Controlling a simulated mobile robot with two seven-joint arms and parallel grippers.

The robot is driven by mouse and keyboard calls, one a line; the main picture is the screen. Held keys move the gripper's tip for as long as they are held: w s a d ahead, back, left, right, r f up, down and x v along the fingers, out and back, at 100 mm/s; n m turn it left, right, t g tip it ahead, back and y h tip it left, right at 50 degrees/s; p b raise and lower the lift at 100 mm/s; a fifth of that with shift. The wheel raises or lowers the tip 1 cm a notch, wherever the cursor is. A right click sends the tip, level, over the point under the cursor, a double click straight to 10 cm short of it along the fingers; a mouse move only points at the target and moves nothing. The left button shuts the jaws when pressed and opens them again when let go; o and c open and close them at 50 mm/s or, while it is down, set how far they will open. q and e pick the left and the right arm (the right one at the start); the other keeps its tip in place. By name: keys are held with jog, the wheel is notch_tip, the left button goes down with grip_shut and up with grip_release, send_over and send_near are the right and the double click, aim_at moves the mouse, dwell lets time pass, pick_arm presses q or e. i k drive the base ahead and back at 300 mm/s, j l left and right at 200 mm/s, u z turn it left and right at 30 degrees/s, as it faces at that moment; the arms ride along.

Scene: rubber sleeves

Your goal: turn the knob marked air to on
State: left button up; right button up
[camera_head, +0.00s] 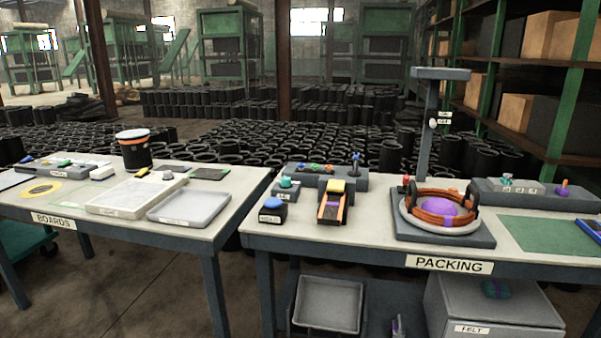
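A small round white knob (433,123) sits on the dark post at the back of the packing table, beside two small white labels (444,117) too small to read surely. A teal knob (287,182) sits on a small labelled grey block at the table's left. A teal handle (507,179) stands on a white labelled plate on the grey box (546,197) at the right. I cannot tell from the lettering which of these is marked air, or its setting. Neither of my grippers is in view.
The boards table (190,235) stands left, across a narrow gap. Black sleeves fill the floor behind.

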aim_at(285, 182)
jog(key=i+j+z, duration=0.25)
jog(key=i, duration=0.2)
jog(key=i+j+z, duration=0.25)
jog(key=i, duration=0.2)
